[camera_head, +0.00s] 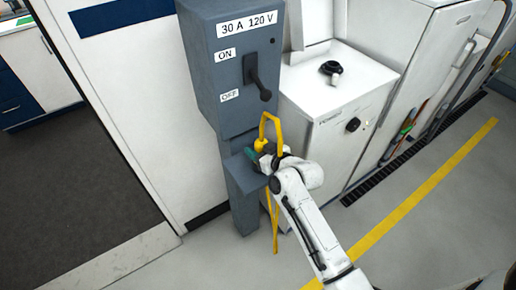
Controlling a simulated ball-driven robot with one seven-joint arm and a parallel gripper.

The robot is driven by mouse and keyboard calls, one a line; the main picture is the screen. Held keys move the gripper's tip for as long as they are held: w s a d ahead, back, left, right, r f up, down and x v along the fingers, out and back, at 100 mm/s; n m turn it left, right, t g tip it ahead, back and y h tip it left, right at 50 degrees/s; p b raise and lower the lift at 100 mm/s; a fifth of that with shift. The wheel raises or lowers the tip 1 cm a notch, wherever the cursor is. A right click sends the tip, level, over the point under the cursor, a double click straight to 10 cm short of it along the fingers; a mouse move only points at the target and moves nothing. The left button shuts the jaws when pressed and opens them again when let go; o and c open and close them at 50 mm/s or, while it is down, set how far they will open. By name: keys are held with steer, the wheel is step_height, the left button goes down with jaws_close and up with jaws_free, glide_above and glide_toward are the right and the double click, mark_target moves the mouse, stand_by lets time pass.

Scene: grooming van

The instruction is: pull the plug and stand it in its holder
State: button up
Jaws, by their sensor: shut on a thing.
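The yellow plug (261,145) is in front of the lower part of the grey power box (222,60). Its yellow cable (278,128) loops up above it, and more yellow cable hangs below my gripper. My gripper (259,158) is shut on the plug, just above a small grey ledge (246,176) on the box's post. My wrist hides part of the plug and ledge, so I cannot tell whether the plug touches the box. The box's black lever (258,80) points down, its knob near the OFF label. I cannot make out the plug's holder for certain.
A white cabinet (325,110) stands close to the right of the box, with a black round fitting (330,68) on top and a black knob (353,125) on its front. A white panel (125,90) is on the left. Grey floor (440,215) is clear at right.

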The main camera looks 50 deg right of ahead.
steer(key=shift+f+b, duration=0.3)
steer(key=shift+f, duration=0.05)
steer(key=o, duration=1.3)
steer(key=b+v, duration=0.1)
steer(key=v, duration=0.9)
steer(key=shift+s+r, duration=0.15)
steer(key=shift+s, duration=0.2)
steer(key=s+a+f+n+g+y, duration=0.2)
steer(key=s+a+f+g+y, duration=0.1)
steer(key=s+a+f+g, duration=0.6)
steer(key=s+a+g, duration=0.3)
steer(key=s, duration=0.6)
steer(key=shift+a+g, duration=0.3)
steer(key=shift+a, duration=0.4)
